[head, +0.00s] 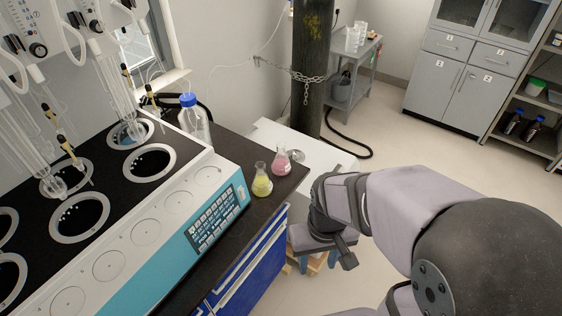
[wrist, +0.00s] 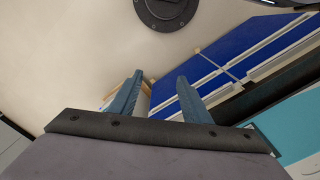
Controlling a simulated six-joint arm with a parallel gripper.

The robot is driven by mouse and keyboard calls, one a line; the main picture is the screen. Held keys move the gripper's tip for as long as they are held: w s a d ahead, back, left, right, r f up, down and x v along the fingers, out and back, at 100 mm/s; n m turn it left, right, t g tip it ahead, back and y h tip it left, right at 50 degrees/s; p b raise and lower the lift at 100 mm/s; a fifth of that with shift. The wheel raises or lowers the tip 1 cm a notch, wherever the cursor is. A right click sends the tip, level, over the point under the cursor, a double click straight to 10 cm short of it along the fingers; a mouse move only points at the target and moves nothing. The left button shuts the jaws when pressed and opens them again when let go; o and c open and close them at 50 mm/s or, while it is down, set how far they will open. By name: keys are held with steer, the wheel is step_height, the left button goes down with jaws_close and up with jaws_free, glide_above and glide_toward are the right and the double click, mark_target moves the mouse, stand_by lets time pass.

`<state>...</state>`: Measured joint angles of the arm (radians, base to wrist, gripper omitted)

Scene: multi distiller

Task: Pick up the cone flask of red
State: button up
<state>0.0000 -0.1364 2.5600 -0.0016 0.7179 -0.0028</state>
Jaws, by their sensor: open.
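The cone flask of red (head: 281,162) looks pinkish-red and stands upright on the dark counter top (head: 240,150), near its right edge. A cone flask of yellow (head: 262,182) stands close beside it, to the lower left. My gripper (head: 316,264) is right of and below both flasks in the head view, beyond the counter's edge and apart from them. In the wrist view my gripper (wrist: 160,79) shows two blue fingers spread apart with nothing between them. Neither flask shows in the wrist view.
A multi distiller (head: 160,235) with glass columns fills the left. A blue-capped bottle (head: 195,120) stands behind the flasks. Blue drawers (head: 255,265) lie below the counter and also show in the wrist view (wrist: 235,45). A dark chained cylinder (head: 312,70) stands behind. Floor at right is free.

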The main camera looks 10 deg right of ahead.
steer(key=shift+w, duration=0.1)
steer(key=n+t+y+b, duration=0.2)
steer(key=t+y+b, duration=0.35)
steer(key=t, duration=0.85)
glide_toward(284, 152)
steer(key=shift+h, duration=0.35)
steer(key=w+f, duration=0.1)
steer(key=w, duration=0.1)
steer(key=w+a+f, duration=0.1)
steer(key=w+f, duration=0.2)
steer(key=shift+w+a, duration=0.35)
steer(key=shift+w+a+r+n+t+y+b, duration=0.2)
steer(key=shift+w+a+n+t+y+b, duration=0.25)
steer(key=shift+n+t+y+b, duration=0.2)
steer(key=shift+w+a+r+n+t+y, duration=0.15)
steer(key=shift+w+r+n+t+y, duration=0.15)
steer(key=shift+r+n+t+y, duration=0.3)
steer(key=shift+p+x, duration=0.95)
steer(key=shift+x, duration=2.7)
